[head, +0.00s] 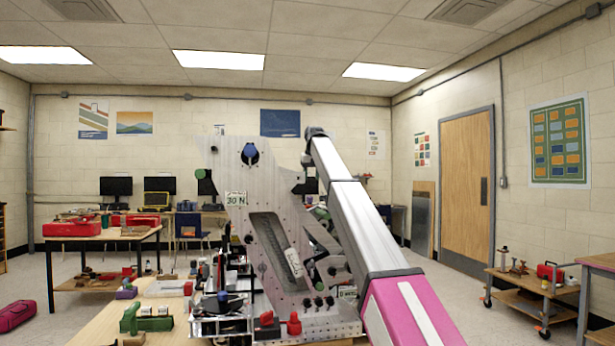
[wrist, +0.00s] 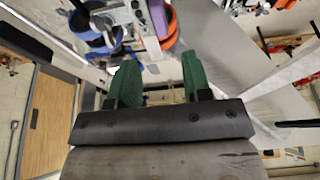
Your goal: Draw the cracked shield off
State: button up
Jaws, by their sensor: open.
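A tall pale grey, plate-like panel (head: 262,200) stands upright on the workbench in the middle of the head view. It has a long slanted slot and a "30 N" label (head: 235,198). I cannot tell whether this panel is the shield, and I make out no crack. My gripper (wrist: 160,76) shows in the wrist view with two green fingers apart and nothing between them. Blue and orange rings (wrist: 95,38) and a metal bracket (wrist: 130,20) lie beyond the fingertips. In the head view my arm hides part of the panel's right side, and I cannot make out my fingers.
Red knobs (head: 294,324) and a green block (head: 150,322) sit on the bench front. A side table with red cases (head: 72,229) stands at left, a wheeled cart (head: 535,290) at right. Floor shows between bench and cart.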

jog(key=shift+x, duration=4.95)
grip_shut()
